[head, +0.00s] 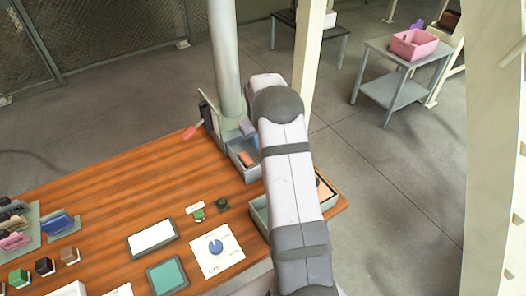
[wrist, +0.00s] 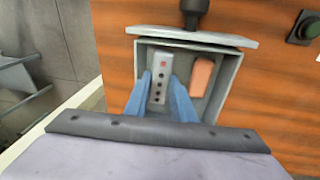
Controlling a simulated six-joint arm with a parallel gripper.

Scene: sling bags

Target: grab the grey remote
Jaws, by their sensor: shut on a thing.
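The grey remote (wrist: 159,80) shows in the wrist view, a slim bar with a red button and dark buttons along its face. It stands out between the blue fingers of my gripper (wrist: 159,86), which are shut on it. The remote is over or inside a grey open tray (wrist: 234,75); I cannot tell whether it touches the tray floor.
An orange block-like item (wrist: 203,76) lies in the same tray, right of the remote. A dark post (wrist: 194,8) stands by the tray's edge. A dark box with a green button (wrist: 309,27) sits at the right. The wooden table (head: 120,205) holds several panels and blocks at the left.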

